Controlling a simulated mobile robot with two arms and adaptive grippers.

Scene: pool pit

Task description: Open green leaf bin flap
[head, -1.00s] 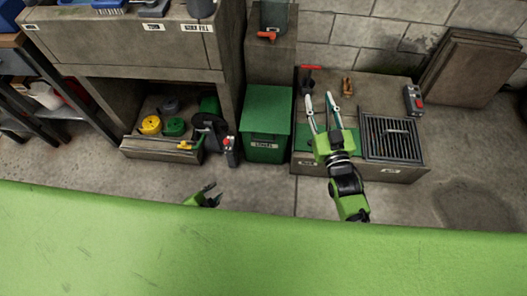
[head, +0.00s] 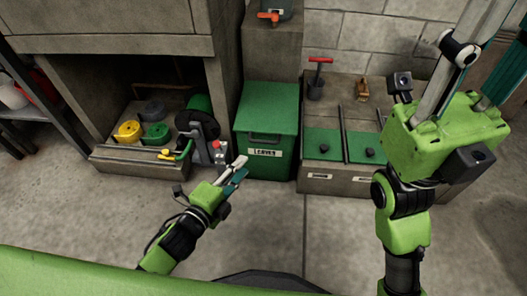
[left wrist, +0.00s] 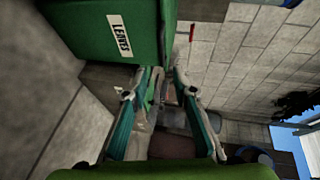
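The low block (head: 335,183) right of the bin holds green panels, a red-handled tool (head: 318,80) and a brush (head: 362,90). The floor in front is clear.

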